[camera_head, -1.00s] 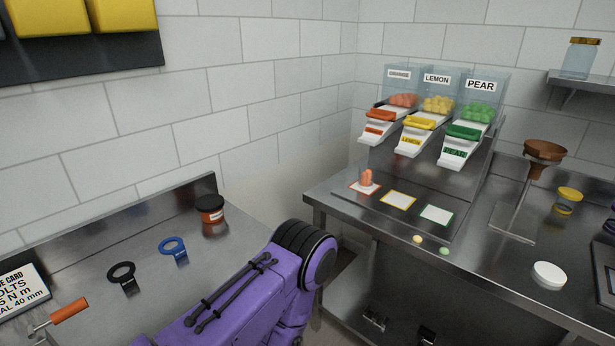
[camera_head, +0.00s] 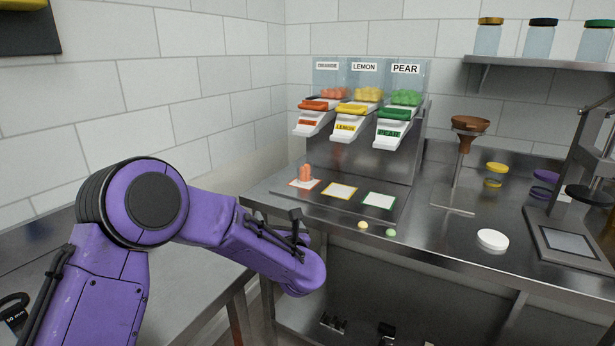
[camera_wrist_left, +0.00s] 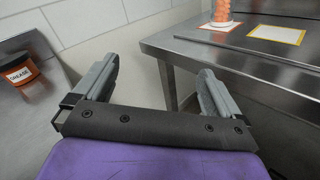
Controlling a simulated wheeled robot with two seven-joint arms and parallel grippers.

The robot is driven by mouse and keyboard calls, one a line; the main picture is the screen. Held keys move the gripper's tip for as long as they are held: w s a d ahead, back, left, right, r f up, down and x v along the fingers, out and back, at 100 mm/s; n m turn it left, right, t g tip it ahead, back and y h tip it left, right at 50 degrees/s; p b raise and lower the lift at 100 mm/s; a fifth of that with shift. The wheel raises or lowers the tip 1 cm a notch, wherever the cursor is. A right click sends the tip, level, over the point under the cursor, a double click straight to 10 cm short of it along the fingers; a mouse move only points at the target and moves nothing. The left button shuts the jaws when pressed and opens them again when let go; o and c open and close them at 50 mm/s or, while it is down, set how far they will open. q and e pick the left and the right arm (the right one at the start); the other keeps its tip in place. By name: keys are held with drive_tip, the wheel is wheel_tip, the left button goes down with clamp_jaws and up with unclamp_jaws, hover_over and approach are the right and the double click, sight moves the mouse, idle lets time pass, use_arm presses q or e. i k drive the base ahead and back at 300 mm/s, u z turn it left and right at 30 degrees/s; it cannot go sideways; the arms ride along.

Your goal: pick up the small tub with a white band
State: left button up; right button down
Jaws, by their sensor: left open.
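A small orange-red tub with a dark lid and a white label reading GREASE (camera_wrist_left: 18,75) stands on a metal surface at the left edge of the left wrist view. In the head view now it does not show; my left arm covers that part. My left gripper (camera_wrist_left: 158,78) is open and empty, its two fingers wide apart. The tub is to the left of the fingers, apart from them. In the head view my left arm reaches toward the front of the bench, and its fingers are not clear. My right gripper is not in view.
Gummy dispensers (camera_head: 345,125) stand behind. A gap separates the two benches.

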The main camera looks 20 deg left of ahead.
sight(305, 168)
drive_tip(key=i, duration=0.9)
